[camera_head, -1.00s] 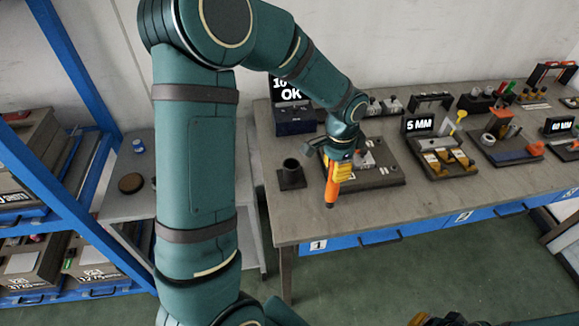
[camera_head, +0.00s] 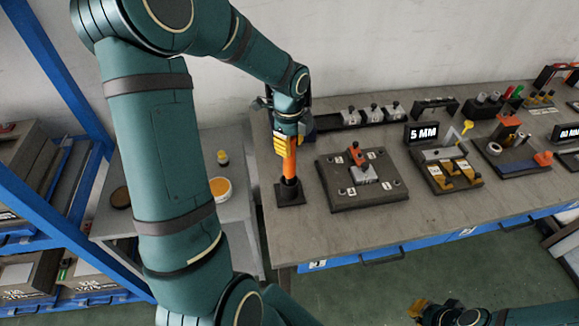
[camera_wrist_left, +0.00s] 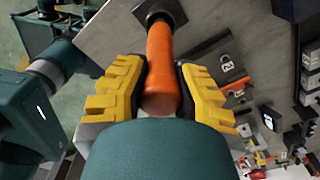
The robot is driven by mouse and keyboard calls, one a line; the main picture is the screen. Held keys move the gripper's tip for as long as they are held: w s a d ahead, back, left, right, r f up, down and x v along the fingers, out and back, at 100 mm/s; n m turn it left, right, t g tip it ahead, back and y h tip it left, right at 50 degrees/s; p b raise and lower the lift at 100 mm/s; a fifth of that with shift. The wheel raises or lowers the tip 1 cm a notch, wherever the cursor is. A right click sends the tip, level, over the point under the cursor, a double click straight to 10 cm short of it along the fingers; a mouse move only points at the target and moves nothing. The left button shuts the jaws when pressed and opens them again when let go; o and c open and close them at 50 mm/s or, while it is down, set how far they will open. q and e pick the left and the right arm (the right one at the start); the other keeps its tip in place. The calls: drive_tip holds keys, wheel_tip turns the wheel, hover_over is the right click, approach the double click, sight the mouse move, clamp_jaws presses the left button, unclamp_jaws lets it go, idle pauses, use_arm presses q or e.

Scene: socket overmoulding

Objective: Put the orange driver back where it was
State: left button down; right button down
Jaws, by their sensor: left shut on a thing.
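My left gripper (camera_head: 286,143) is shut on the orange driver (camera_head: 289,164), its yellow fingers on either side of the upper part. The driver points down, nearly upright, and its lower end meets the mouth of the black cup holder (camera_head: 290,196) on the bench's left part. I cannot tell how deep it sits. In the left wrist view the driver (camera_wrist_left: 162,65) runs from between the yellow fingers (camera_wrist_left: 160,95) to the dark holder base (camera_wrist_left: 160,10). My right gripper (camera_head: 440,312) is at the bottom edge, partly cut off, its jaws unclear.
A dark fixture plate (camera_head: 365,196) with a grey block and small orange part lies right of the holder. The 5 MM station (camera_head: 445,165) is further right. A side table (camera_head: 235,218) with a white-and-orange tub (camera_head: 221,188) is left. The bench's front strip is clear.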

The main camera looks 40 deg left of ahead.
sight(289, 159)
use_arm(q)
wheel_tip(289, 159, down, 6)
drive_tip(key=shift+r+b, duration=0.25)
drive_tip(key=shift+b, duration=0.1)
drive_tip(key=shift+w+f, duration=0.1)
drive_tip(key=shift+f, duration=0.1)
drive_tip(key=shift+f, duration=0.1)
drive_tip(key=c, duration=0.9)
unclamp_jaws()
